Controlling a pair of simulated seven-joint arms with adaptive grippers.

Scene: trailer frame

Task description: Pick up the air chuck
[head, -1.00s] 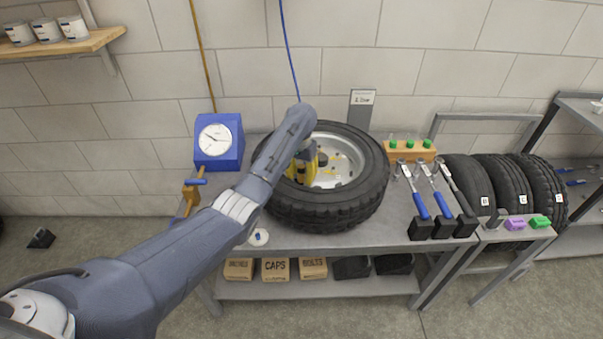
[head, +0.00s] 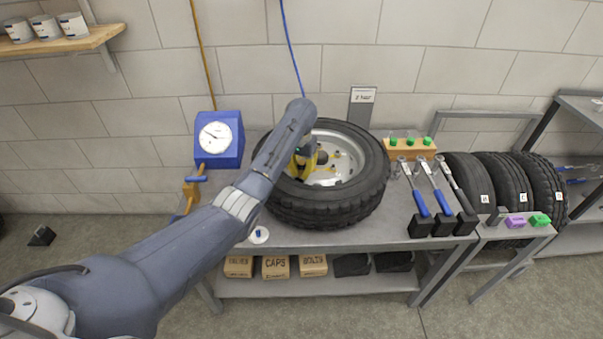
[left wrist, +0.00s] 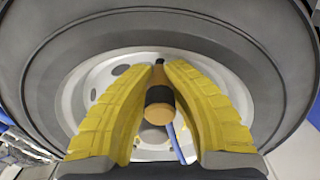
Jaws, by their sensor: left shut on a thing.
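In the head view the left gripper (head: 308,160) is over the left part of the wheel's rim (head: 345,163). The wrist hides most of it there, and I cannot make out the chuck. My right gripper is out of view.
The wheel's black tire (head: 330,212) lies flat on the grey bench (head: 385,238). A blue gauge box (head: 219,140) stands to the left. Blue-handled tools (head: 420,203) and a wooden block with green caps (head: 409,146) are to the right. A blue line (head: 290,50) hangs behind.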

